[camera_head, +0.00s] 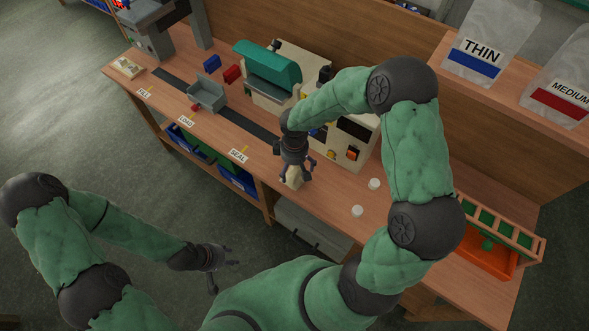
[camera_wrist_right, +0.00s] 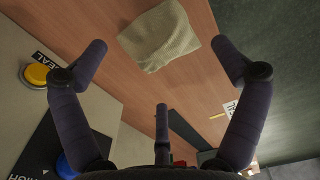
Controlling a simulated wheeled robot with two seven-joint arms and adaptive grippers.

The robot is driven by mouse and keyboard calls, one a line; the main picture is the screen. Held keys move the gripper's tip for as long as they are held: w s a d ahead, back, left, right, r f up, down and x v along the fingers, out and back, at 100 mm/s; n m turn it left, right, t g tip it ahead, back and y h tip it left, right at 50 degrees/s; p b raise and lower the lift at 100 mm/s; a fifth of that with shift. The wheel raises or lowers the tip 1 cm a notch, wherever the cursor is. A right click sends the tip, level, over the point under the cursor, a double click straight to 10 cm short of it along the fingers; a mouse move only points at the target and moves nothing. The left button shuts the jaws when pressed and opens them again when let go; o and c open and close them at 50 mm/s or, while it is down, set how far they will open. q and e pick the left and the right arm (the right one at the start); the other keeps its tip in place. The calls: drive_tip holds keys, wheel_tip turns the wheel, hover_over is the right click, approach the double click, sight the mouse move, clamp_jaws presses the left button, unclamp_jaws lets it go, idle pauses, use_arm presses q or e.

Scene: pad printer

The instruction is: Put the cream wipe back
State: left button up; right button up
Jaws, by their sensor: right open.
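The cream wipe (camera_head: 292,179) lies crumpled on the wooden bench near its front edge, in front of the cream machine. In the right wrist view the wipe (camera_wrist_right: 160,42) lies between and beyond the spread fingertips, touching neither side finger. My right gripper (camera_head: 297,166) is open and empty just above the wipe, pointing down, and hides part of it in the head view. Its fingers also show wide apart in the right wrist view (camera_wrist_right: 163,55). My left gripper (camera_head: 225,274) hangs over the floor in front of the bench, fingers spread, holding nothing.
The cream machine (camera_head: 354,150) with coloured buttons stands close behind the right gripper. Two white round pieces (camera_head: 375,183) stand to the right. An orange tray (camera_head: 480,256) and wooden rack (camera_head: 505,223) are at the far right. A grey bin (camera_head: 207,96) stands left.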

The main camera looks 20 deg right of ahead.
sight(295, 172)
wheel_tip(295, 172, up, 8)
drive_tip(key=p, duration=0.2)
drive_tip(key=s+a+f+m+y, duration=0.2)
drive_tip(key=s+a+f+m, duration=0.2)
drive_tip(key=s+f, duration=0.3)
drive_tip(key=s+a+f+m+y, duration=0.2)
drive_tip(key=s+a+f+m, duration=0.2)
drive_tip(key=s+a+f, duration=0.3)
wheel_tip(295, 172, down, 5)
drive_tip(key=shift+s+r, duration=0.1)
drive_tip(key=shift+s, duration=0.65)
